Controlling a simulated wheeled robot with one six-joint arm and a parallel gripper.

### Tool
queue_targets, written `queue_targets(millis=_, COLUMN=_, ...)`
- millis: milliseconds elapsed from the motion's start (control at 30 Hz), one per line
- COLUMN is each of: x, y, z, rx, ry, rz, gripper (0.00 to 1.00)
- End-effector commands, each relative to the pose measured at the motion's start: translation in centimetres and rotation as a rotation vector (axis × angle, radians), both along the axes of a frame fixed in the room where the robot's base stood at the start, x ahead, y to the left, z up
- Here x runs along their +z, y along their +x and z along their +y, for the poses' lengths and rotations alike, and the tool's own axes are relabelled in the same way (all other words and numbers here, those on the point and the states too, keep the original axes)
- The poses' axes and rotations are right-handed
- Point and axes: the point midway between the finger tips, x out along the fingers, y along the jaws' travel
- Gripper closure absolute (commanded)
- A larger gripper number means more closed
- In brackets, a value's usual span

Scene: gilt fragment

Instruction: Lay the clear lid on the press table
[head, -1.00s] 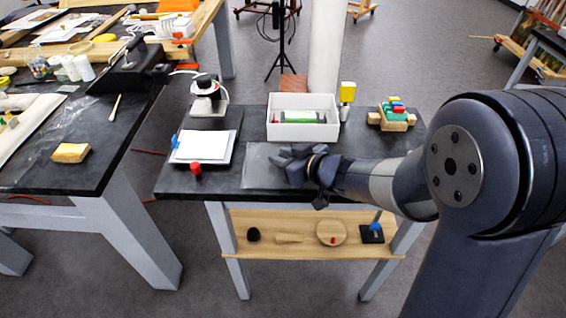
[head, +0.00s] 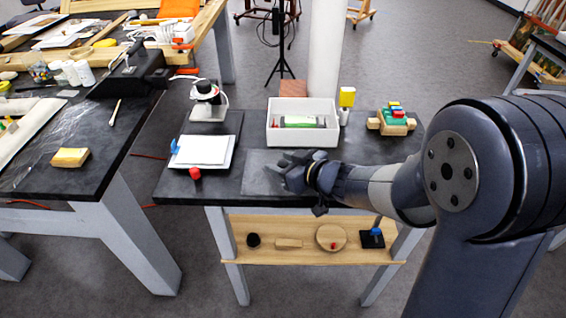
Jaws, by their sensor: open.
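A flat, grey, see-through-looking rectangle (head: 256,178) lies on the dark table (head: 180,190) in front of the white box; it looks like the clear lid, but I cannot tell it surely from a mat. My gripper (head: 279,165) is open over its right part and hides some of it. I cannot tell whether the fingers touch it. The white box (head: 302,138) stands open behind my gripper, with a green-and-white item (head: 303,122) inside.
A white pad on a tray (head: 203,150) and a red knob (head: 195,173) lie to the left. A yellow-topped bottle (head: 346,98) and a wooden block holder (head: 391,124) stand to the right. A shelf below (head: 290,255) holds small items. Another cluttered table (head: 85,180) stands at the left.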

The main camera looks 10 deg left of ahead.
Motion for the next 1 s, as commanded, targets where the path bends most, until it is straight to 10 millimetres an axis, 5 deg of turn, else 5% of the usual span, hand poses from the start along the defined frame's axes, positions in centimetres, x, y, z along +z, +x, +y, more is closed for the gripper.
queue_targets(millis=600, x=4.5, y=-5.0, z=-8.4, rx=-0.003, ry=0.0, rz=-0.003, gripper=0.53)
queue_targets(millis=1000, x=4.8, y=-5.8, z=-9.5, rx=0.0, ry=0.0, rz=0.0, gripper=0.53)
